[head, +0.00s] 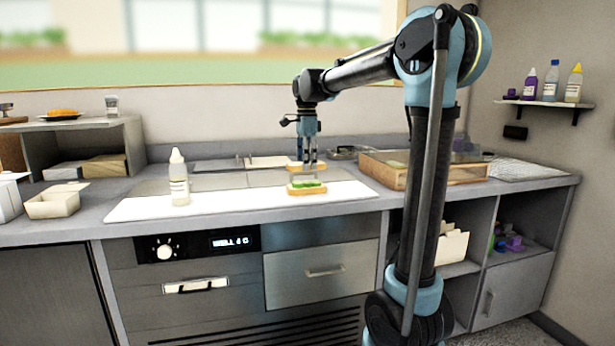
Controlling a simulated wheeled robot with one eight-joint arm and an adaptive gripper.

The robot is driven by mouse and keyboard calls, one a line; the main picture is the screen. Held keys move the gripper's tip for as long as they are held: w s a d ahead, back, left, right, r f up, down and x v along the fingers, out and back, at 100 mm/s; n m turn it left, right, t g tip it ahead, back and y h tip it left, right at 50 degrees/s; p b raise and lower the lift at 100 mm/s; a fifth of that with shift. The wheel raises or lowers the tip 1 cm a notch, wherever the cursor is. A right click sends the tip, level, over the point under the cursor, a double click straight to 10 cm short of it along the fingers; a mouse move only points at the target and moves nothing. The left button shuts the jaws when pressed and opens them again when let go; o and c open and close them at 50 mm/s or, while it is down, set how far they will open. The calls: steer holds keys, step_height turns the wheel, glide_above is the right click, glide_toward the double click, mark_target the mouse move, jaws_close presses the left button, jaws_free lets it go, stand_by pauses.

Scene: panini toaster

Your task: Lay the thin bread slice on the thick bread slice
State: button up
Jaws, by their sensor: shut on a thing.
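The thick bread slice (306,191) lies on the white board (237,204) near the counter's front, with green pieces (304,184) on top. My gripper (308,168) points down just above and behind it in the head view. It is shut on the thin bread slice (295,165), a small tan strip at the fingertips. The thin slice appears apart from the green topping, with a small gap between them. The fingers hide part of the thin slice, and its exact tilt is too small to tell.
A white bottle (179,180) stands on the board to the left. A grey shelf unit (90,145) and a cream tray (57,203) are at the far left. The board between bottle and bread is clear.

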mark_target(306, 181)
steer(key=shift+f, duration=2.25)
steer(key=o, duration=1)
